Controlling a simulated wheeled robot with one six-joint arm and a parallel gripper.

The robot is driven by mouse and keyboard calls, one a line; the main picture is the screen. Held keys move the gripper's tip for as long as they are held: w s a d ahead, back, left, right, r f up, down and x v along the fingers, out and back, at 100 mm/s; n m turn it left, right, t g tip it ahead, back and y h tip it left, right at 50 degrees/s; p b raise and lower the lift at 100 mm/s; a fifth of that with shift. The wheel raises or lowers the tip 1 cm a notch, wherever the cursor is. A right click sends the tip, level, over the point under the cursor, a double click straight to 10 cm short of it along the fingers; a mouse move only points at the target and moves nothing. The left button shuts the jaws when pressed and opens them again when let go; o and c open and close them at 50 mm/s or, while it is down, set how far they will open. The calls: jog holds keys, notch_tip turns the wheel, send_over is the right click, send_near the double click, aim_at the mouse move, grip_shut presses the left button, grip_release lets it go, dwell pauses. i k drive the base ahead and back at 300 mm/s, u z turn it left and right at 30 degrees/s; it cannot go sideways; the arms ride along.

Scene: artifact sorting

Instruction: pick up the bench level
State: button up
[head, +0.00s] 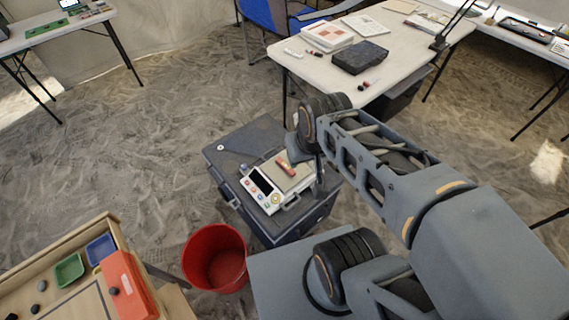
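A small reddish bar with a pale part (287,168) lies on the tan plate of a white scale. It may be the bench level, but it is too small to be sure. The scale (262,185) has a dark screen and coloured buttons, and sits on a dark grey case (229,160). My gripper (307,160) points down just above and to the right of the bar, at the scale's far right side. The wrist and arm hide much of it, so its opening and any contact with the bar do not show clearly.
A red bucket (216,258) stands on the floor in front of the case. A wooden bench with small trays (69,270) is at the lower left. A white table (322,72) with papers and a black box (360,57) stands behind. Sandy floor at the left is clear.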

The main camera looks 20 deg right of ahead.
aim_at(290, 171)
jog(key=u, duration=0.05)
jog(key=k, duration=0.5)
jog(key=z, duration=1.45)
jog(key=i, duration=0.5)
jog(key=u, duration=1.9)
